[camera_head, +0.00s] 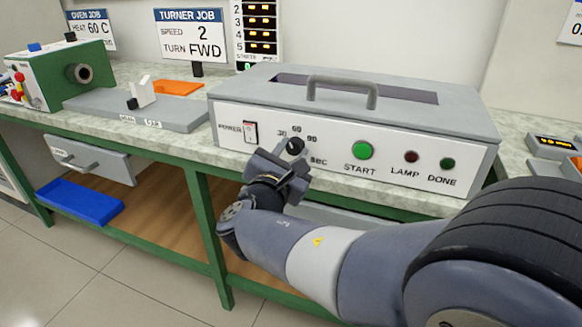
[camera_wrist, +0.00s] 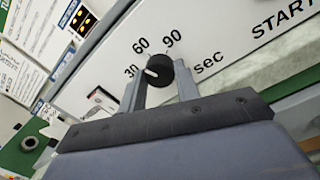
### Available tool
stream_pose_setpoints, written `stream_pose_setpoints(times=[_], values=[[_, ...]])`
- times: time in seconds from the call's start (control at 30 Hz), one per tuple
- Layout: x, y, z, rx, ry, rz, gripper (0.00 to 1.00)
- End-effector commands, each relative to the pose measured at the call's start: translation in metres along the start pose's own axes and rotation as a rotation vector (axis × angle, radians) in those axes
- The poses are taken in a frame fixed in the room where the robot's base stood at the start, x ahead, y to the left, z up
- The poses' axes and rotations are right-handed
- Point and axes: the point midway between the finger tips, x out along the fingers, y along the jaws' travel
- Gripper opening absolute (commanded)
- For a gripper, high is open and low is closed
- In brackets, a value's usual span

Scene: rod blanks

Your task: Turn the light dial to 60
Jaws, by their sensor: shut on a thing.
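The light dial (camera_head: 295,146) is a small black knob on the white front panel of a grey box, with 30, 60 and 90 printed around it and "sec" beside it. In the wrist view the dial (camera_wrist: 160,71) has a white mark that points toward the 30. My gripper (camera_head: 284,162) is at the panel, just in front of the dial. In the wrist view the two fingers of my gripper (camera_wrist: 161,83) stand on either side of the knob and are shut on it. The knob's lower side is partly hidden by the gripper.
The panel also has a power switch (camera_head: 251,132), a green START button (camera_head: 362,150), a dark red LAMP (camera_head: 411,156) and a dark green DONE light (camera_head: 447,163). A handle (camera_head: 343,84) arches over the box top. An open drawer (camera_head: 90,160) juts out at left.

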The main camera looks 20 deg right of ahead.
Motion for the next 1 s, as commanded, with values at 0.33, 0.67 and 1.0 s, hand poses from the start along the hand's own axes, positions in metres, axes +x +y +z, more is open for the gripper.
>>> stream_pose_setpoints(times=[0.33,0.67,1.0], values=[[-0.0004,-0.0017,-0.0041,0.253,-0.015,-0.003,0.08],[-0.0003,-0.0007,-0.0019,0.363,-0.02,-0.005,0.08],[-0.0002,-0.0003,-0.0009,0.379,-0.02,-0.006,0.08]])
